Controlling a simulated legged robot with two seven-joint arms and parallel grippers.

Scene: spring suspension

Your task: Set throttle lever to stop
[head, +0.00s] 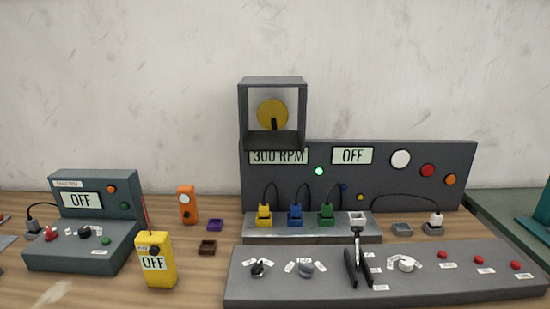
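The likely throttle lever (357,243) is a slim lever standing roughly upright between two black side plates on the sloped grey control console (328,287). Small white labels lie beside its base, too small to read. Neither of my grippers is in the head view, so nothing is seen touching the lever. A display reads 300 RPM (278,157), its top edge partly covered by the grey box above. Another display beside it reads OFF (352,155).
Black (258,268), grey (306,269) and white (406,264) knobs and several red buttons share the console. Behind it are yellow (264,215), blue (295,214) and green (327,214) plugs with cables. A yellow meter (155,262) and a grey-green unit (85,243) stand left.

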